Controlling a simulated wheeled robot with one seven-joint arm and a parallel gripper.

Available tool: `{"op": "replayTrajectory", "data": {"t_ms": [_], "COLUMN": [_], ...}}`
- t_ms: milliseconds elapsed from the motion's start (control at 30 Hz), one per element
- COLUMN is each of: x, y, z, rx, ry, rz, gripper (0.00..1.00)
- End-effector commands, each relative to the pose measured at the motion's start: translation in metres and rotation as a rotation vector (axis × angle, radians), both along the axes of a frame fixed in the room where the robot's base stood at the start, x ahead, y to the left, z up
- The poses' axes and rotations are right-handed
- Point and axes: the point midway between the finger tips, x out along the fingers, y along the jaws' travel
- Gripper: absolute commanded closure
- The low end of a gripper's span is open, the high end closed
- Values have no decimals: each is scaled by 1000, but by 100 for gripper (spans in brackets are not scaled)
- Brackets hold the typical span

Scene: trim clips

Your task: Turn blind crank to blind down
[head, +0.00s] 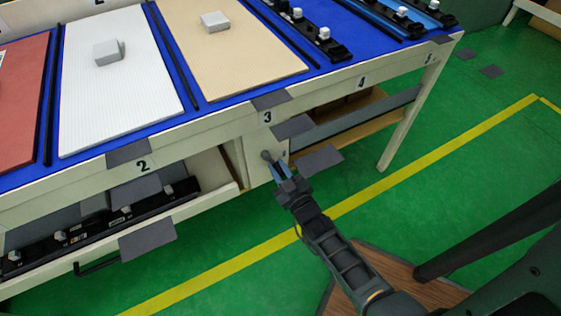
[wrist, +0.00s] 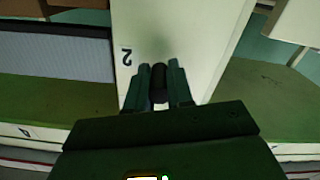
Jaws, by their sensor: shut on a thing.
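The crank shows as a dark round knob (head: 267,156) on the cream upright panel (head: 254,167) under the table edge, below the label 3. My gripper (head: 276,170) reaches it from the front. In the wrist view the dark knob (wrist: 159,82) sits between my two fingers (wrist: 160,88), which are shut on it. The rest of the crank is hidden behind my fingers and hand. A pale grey ribbed panel (wrist: 55,58), possibly the blind, shows to the left of the upright in the wrist view.
The table (head: 150,80) carries white and beige boards and black rails with clips. An open bay with a brown shelf (head: 340,108) lies to the right. A drawer (head: 110,222) holds clips at left.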

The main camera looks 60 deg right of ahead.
Motion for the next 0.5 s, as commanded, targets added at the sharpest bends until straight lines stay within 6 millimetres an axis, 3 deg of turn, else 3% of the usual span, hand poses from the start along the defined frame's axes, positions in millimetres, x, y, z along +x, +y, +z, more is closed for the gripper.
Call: {"op": "replayTrajectory", "data": {"t_ms": [500], "x": [2], "y": [1], "z": [1], "rx": [24], "ry": [-24], "rz": [3], "gripper": [100]}}
